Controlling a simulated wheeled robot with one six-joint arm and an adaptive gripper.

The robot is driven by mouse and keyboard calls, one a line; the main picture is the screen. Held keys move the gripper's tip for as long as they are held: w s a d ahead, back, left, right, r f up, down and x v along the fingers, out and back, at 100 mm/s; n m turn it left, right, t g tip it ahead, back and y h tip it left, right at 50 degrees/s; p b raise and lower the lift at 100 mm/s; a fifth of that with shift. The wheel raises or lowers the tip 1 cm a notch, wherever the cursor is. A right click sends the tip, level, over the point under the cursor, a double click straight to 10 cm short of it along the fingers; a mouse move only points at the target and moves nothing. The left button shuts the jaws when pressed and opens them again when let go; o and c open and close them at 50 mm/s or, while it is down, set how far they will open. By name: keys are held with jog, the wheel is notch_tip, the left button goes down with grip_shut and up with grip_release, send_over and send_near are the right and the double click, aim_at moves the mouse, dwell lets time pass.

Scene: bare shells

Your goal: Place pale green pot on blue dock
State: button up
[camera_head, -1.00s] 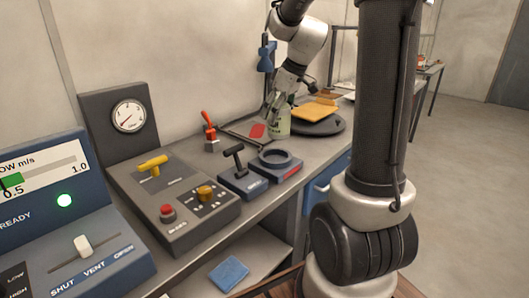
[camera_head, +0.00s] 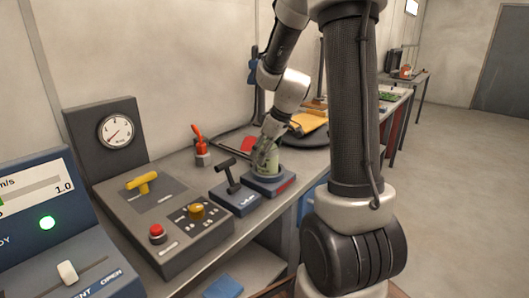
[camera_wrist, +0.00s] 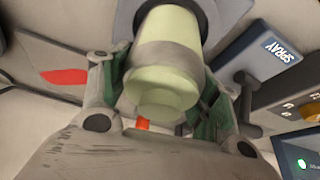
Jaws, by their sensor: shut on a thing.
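The pale green pot (camera_head: 273,160) stands upright between the fingers of my gripper (camera_head: 264,156), partly hidden by them. In the wrist view the pot (camera_wrist: 168,48) fills the middle, with the green-padded fingers (camera_wrist: 160,100) closed on both its sides. The blue dock (camera_head: 270,185), a low block with a round ring and a red mark, is directly under the pot. The dock's dark ring (camera_wrist: 222,14) shows around the pot's far end in the wrist view. I cannot tell whether the pot's base touches the dock.
A box with a black lever (camera_head: 235,198) stands just left of the dock. A red-handled switch (camera_head: 201,150) is behind it. A grey control panel (camera_head: 165,225) fills the bench to the left. A yellow pad on a dark round plate (camera_head: 308,125) lies beyond my gripper.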

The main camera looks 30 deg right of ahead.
jog(key=shift+f, duration=0.1)
jog(key=o, duration=1.3)
jog(key=shift+c, duration=0.2)
jog(key=v, duration=1.1)
jog(key=shift+s+r, duration=0.1)
jog(key=shift+r, duration=0.3)
jog(key=s+a+r+m+h, duration=0.1)
jog(key=s+a+m, duration=0.2)
jog(key=s, duration=0.7)
jog(key=s+a+r+m+h, duration=0.1)
jog(key=s+a+m, duration=0.1)
jog(key=s, duration=0.9)
jog(key=shift+a+m, duration=0.4)
jog(key=shift+a, duration=0.4)
